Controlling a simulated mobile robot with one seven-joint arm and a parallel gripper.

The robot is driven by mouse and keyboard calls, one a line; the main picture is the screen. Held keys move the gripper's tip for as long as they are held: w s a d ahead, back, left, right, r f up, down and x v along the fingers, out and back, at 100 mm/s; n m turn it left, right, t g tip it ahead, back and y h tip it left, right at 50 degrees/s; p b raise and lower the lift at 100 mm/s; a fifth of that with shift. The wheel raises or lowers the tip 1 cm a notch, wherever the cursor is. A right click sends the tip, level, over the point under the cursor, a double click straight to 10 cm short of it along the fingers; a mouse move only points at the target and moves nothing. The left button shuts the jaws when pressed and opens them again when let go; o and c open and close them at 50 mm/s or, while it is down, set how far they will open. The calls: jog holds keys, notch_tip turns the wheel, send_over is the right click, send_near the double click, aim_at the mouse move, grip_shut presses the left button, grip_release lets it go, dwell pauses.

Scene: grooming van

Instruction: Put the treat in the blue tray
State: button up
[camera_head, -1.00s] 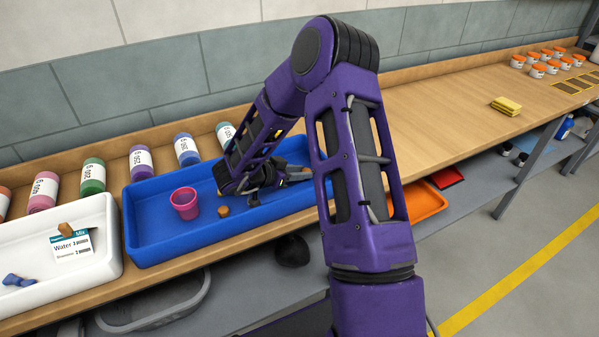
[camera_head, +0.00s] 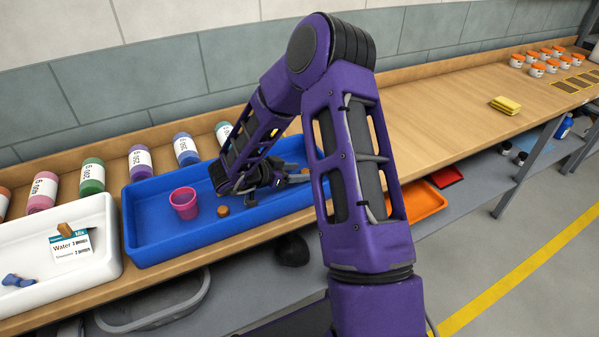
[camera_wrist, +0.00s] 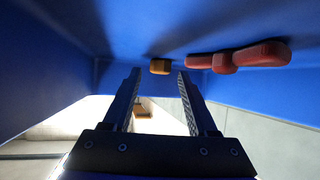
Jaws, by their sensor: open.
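The blue tray (camera_head: 150,254) sits on the bench. A small orange-brown piece (camera_head: 223,210), perhaps a treat, lies on its floor beside a pink cup (camera_head: 183,203). My gripper (camera_head: 298,174) is low inside the tray's right part, partly hidden by my arm. In the wrist view my gripper (camera_wrist: 158,85) is open, with nothing between its fingers. An orange-brown block (camera_wrist: 160,66), perhaps the treat, is against the blue tray surface (camera_wrist: 110,75), just ahead of the fingertips. A red bone-shaped object (camera_wrist: 240,57) is beside it. I cannot match these two to the head view.
A white tray (camera_head: 100,275) at left holds a blue bone-shaped object (camera_head: 17,281) and a card (camera_head: 84,244) with a brown piece. The bench to the right (camera_head: 430,130) is mostly clear, with a yellow sponge (camera_head: 506,105).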

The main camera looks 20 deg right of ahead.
jog(key=v, duration=0.6)
jog(key=shift+a+r, duration=0.1)
jog(key=shift+a, duration=0.2)
